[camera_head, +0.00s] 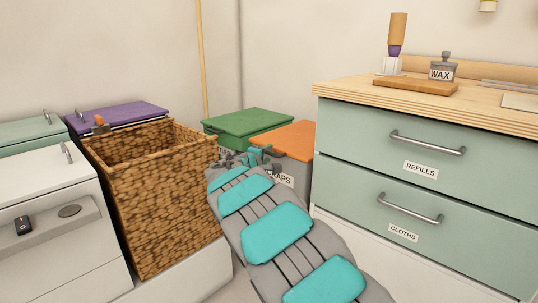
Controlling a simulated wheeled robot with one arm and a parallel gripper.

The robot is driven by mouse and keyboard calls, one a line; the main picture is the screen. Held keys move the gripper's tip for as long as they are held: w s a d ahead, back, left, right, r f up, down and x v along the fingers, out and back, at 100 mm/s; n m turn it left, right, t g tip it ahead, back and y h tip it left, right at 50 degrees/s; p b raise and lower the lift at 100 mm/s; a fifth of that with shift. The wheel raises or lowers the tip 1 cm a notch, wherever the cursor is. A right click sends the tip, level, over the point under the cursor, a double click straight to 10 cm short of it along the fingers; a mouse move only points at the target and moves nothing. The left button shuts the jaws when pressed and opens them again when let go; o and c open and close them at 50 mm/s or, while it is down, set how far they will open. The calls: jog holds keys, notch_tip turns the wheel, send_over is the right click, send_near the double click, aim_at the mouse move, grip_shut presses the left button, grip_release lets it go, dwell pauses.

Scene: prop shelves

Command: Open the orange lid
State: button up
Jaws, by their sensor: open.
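The orange lid (287,140) lies flat and closed on a grey bin (300,180) whose label reads "...APS", the rest hidden by my arm. My gripper (246,158) is small in the head view, at the lid's left front edge. It is open, and nothing shows held between its fingers. I cannot tell whether it touches the lid. My arm covers the bin's front and left side, and any handle on the lid is hard to make out.
A green-lidded bin (248,122) stands left of and behind the orange lid. An open wicker basket (155,205) is close on the left. A drawer cabinet (440,150) stands close on the right, with a WAX jar (442,72) on top. Purple-lidded (115,115) and white bins (45,190) are further left.

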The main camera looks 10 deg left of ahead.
jog(key=shift+x, duration=1)
jog(key=shift+c, duration=0.4)
grip_shut()
jog(key=shift+f, duration=0.1)
